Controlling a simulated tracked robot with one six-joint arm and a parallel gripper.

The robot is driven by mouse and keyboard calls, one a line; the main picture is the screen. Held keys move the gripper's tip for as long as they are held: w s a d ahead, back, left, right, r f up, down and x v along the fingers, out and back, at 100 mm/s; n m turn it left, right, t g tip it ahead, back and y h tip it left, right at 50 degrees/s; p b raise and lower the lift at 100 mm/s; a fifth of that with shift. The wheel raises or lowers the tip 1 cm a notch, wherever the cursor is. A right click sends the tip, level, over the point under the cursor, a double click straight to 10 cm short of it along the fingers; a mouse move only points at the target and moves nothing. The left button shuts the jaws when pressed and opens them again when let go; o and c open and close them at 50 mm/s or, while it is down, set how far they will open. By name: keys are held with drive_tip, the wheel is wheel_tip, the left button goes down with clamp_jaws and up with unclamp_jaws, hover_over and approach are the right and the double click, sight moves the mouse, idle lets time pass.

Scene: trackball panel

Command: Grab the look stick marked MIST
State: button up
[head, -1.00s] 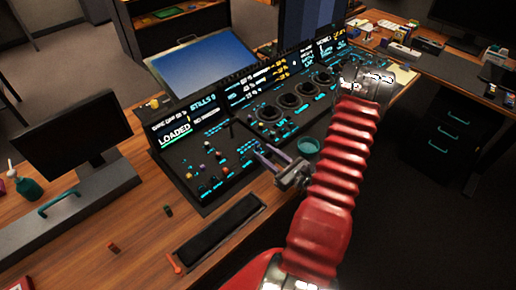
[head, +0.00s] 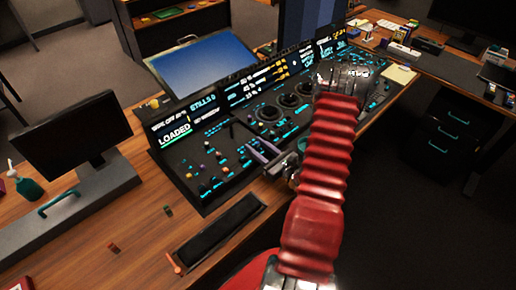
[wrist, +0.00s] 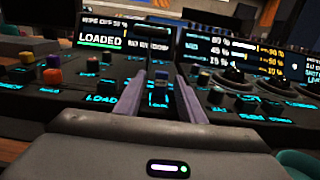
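The dark control panel (head: 205,165) carries several knobs, sticks and glowing cyan labels. I cannot read MIST on any label, so I cannot tell which stick is the marked one. My gripper (head: 261,151) is over the panel's front middle, its two purplish fingers apart. In the wrist view my gripper (wrist: 159,84) is open, with a small blue-topped control (wrist: 160,86) showing between the fingers, a little beyond them. I see no contact.
Screens reading LOADED (head: 175,132) rise behind the controls. Coloured knobs (wrist: 53,76) lie to the left of my fingers. Round dark dials (head: 268,113) sit to the right. A black pad (head: 222,225) lies in front of the panel, and a monitor (head: 72,130) stands at left.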

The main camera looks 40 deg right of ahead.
drive_tip(key=shift+c, duration=0.6)
clamp_jaws()
